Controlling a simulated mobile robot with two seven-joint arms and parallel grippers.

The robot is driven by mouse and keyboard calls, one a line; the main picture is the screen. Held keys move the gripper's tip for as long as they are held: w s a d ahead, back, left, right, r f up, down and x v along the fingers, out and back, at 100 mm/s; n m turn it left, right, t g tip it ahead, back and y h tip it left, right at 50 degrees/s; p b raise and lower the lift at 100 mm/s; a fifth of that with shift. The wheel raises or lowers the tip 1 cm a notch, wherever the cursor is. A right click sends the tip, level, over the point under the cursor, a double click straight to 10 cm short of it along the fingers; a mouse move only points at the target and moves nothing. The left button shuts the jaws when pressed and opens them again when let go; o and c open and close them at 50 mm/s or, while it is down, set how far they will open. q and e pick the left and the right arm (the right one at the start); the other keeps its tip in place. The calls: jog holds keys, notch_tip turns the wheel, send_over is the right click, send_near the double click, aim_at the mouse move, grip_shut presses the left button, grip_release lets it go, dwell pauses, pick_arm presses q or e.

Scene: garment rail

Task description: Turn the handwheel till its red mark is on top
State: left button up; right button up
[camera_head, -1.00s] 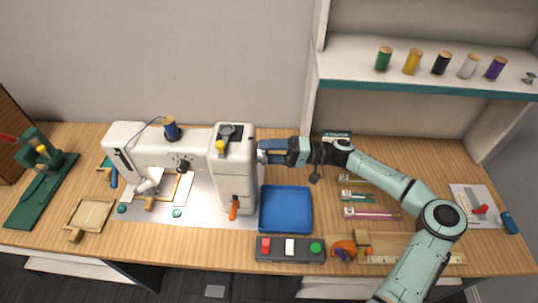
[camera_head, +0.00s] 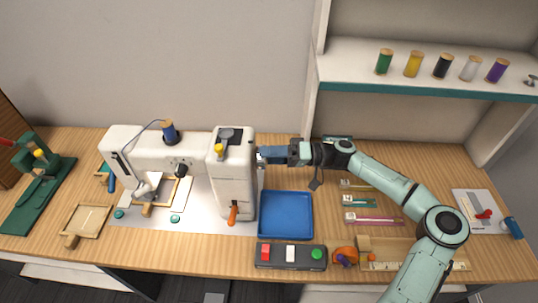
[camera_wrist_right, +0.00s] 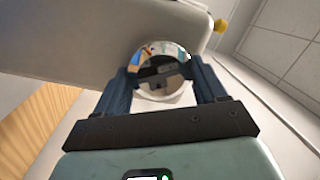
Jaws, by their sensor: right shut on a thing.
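The white sewing machine (camera_head: 232,185) stands on the table in the head view. Its handwheel is on the right end, mostly hidden there by my right gripper (camera_head: 264,155). In the right wrist view the handwheel (camera_wrist_right: 163,78) is a round, shiny, mirror-like face between the two dark blue fingers of the right gripper (camera_wrist_right: 162,66). The fingers are shut on its rim from both sides. I cannot make out the red mark with certainty among the coloured reflections on the face. My left gripper is not in view.
A blue tray (camera_head: 286,214) lies just right of the machine, below my right arm. A control box (camera_head: 290,256) with red, white and green buttons is in front of it. Thread spools (camera_head: 413,64) stand on the shelf above. A green press (camera_head: 40,180) stands far left.

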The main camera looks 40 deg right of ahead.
jog(key=o, duration=1)
jog(key=v, duration=1.3)
jog(key=shift+s+d+r, duration=0.1)
jog(key=shift+s+d, duration=0.05)
jog(key=shift+d, duration=0.05)
